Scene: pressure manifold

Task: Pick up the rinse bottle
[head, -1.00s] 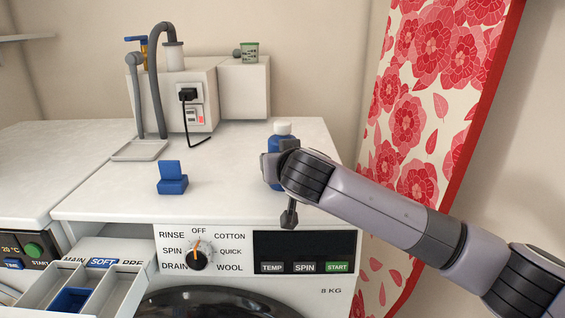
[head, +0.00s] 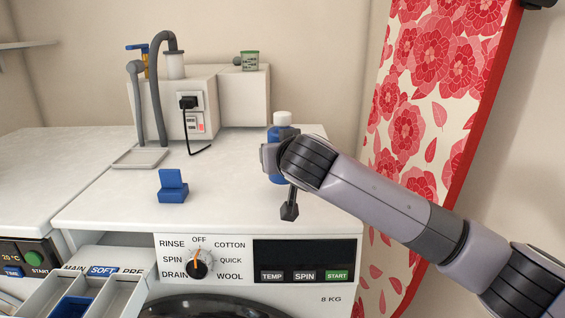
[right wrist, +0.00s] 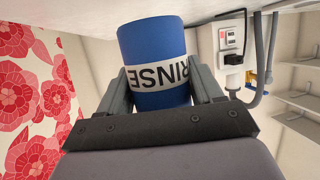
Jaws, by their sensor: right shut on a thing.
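The rinse bottle (head: 280,134) is blue with a white cap, and stands upright over the right part of the washer top in the head view. My right gripper (head: 275,160) is shut on it from the front right and hides part of its body. In the right wrist view the bottle (right wrist: 155,50) sits between the two fingers, and its RINSE label appears upside down. It appears slightly raised off the white top, though the gripper partly hides its lower end. My left gripper is not in view.
A blue block-like piece (head: 173,187) sits on the washer top (head: 225,200). Behind are a white box with hoses (head: 202,85), a black plug (head: 188,102) and a shallow tray (head: 141,158). An open drawer (head: 110,295) is at lower left.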

